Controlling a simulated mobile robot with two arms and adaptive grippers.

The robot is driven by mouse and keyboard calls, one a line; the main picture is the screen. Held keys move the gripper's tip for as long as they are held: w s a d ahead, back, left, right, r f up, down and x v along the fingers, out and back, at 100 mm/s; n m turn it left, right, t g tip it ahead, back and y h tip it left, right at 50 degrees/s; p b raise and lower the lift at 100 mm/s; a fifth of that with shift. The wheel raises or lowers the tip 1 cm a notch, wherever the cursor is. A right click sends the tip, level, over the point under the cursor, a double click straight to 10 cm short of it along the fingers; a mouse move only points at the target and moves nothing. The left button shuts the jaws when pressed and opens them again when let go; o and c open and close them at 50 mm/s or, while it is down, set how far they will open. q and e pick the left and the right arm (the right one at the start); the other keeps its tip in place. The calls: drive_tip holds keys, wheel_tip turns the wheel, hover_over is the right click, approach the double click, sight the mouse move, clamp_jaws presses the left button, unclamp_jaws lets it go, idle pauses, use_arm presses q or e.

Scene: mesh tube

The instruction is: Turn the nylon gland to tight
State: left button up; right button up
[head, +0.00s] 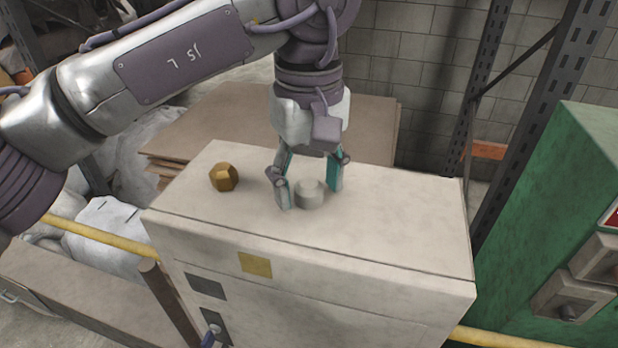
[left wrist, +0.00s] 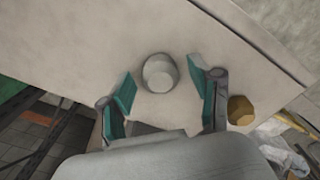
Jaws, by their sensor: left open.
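The nylon gland (head: 309,194) is a short pale grey piece standing upright on the top of a light cabinet (head: 400,235). It also shows in the left wrist view (left wrist: 160,73), round and seen from above. My left gripper (head: 309,193) points down at the gland. Its teal-padded fingers are open, one on each side of the gland. In the left wrist view the fingertips (left wrist: 163,80) stand apart from the gland, with gaps on both sides. My right gripper is not in view.
A brass-coloured faceted piece (head: 223,177) sits on the cabinet top to the left; it also shows in the left wrist view (left wrist: 241,110). The cabinet top is clear to the right. A green cabinet (head: 550,190) stands at the right, and brown boards (head: 215,125) lie behind.

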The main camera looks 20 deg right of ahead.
sight(309, 182)
use_arm(q)
drive_tip(key=shift+r, duration=0.15)
wheel_tip(309, 182, up, 12)
idle(0.4)
